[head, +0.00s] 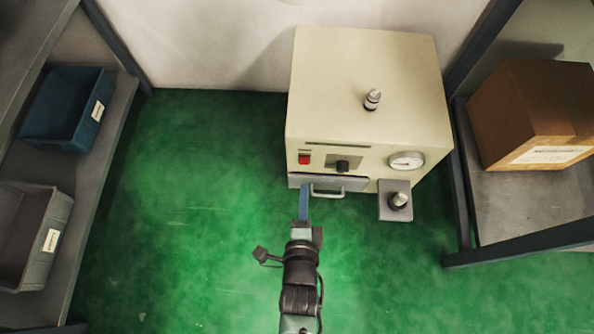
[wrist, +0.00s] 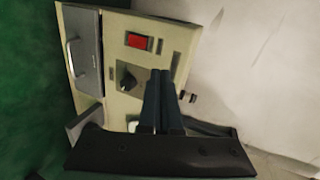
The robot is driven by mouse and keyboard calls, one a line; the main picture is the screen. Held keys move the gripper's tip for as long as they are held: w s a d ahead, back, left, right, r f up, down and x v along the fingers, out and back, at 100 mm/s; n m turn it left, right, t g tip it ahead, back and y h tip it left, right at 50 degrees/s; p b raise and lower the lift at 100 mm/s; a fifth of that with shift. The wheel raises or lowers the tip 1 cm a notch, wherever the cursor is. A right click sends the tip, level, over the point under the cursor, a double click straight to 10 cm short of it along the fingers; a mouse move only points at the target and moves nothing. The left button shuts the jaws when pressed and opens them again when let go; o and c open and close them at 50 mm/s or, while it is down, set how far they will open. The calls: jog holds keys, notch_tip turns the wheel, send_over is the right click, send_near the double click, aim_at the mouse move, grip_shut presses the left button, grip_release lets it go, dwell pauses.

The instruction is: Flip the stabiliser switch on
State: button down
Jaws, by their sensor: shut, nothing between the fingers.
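The beige stabiliser box (head: 365,90) stands against the wall, and its front panel (wrist: 117,65) shows in the wrist view. The red switch (head: 304,159) is at the left of its front, above the drawer; it also shows in the wrist view (wrist: 137,40). I cannot tell which way the switch is set. My gripper (head: 305,188) is shut and empty. In the head view its tips appear just below the switch, over the drawer front's left end. In the wrist view the fingers (wrist: 162,74) point toward the panel, clear of the switch in the picture.
A black knob (head: 343,166) and a round gauge (head: 406,160) are on the box front. A drawer with a handle (head: 328,193) is below. A small grey shelf (head: 393,213) juts out at right. Shelves with bins (head: 70,108) and a carton (head: 535,110) flank the green floor.

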jog(key=s+f+m+b, duration=0.1)
jog(key=s+f, duration=0.2)
jog(key=f, duration=0.3)
jog(key=shift+a+g, duration=0.3)
jog(key=shift+g, duration=0.1)
jog(key=shift+f, duration=0.1)
jog(key=b, duration=0.8)
send_near(304, 160)
jog(key=w+f, duration=0.4)
jog(key=f, duration=0.1)
jog(key=shift+w, duration=0.8)
jog(key=shift+w, duration=0.15)
jog(key=shift+r, duration=0.1)
